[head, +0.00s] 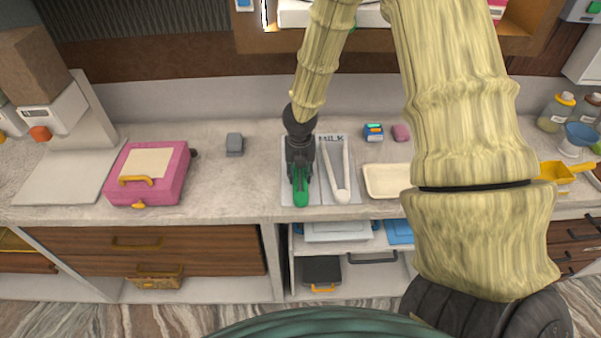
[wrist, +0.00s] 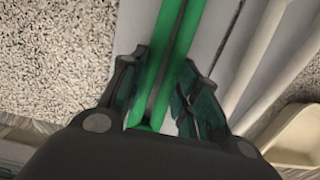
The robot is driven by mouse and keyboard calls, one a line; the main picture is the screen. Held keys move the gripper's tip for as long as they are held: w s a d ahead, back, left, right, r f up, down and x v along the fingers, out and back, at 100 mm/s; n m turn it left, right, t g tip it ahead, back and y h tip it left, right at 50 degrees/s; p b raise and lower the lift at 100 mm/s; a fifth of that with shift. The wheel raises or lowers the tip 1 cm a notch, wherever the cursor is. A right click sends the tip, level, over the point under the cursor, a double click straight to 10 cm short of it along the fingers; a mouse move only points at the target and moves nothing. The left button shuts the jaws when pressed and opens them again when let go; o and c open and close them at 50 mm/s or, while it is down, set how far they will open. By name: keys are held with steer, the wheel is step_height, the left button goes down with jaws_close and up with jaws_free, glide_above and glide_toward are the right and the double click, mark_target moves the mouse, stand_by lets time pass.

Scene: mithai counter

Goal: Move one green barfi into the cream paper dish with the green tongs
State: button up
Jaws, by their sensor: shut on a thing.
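My gripper (head: 300,164) is over the front part of a grey-white board (head: 288,190) on the counter. It is shut on the green tongs (head: 301,198), whose rounded end shows just below the fingers. In the wrist view the two green arms of the tongs (wrist: 178,50) run up from between my gripper's fingers (wrist: 160,100). A cream dish (head: 388,180) lies to the right, partly hidden behind my arm; its corner shows in the wrist view (wrist: 300,140). I see no green barfi in either view.
White tongs (head: 339,180) lie beside the green ones on a board marked MILK. A pink box (head: 148,185) and a grey block (head: 235,144) stand to the left. A small blue box (head: 373,132) and a pink piece (head: 401,132) lie behind the dish.

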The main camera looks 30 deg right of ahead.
step_height(320, 180, up, 12)
steer(key=p, duration=0.9)
steer(key=shift+c, duration=0.6)
steer(key=shift+f, duration=0.1)
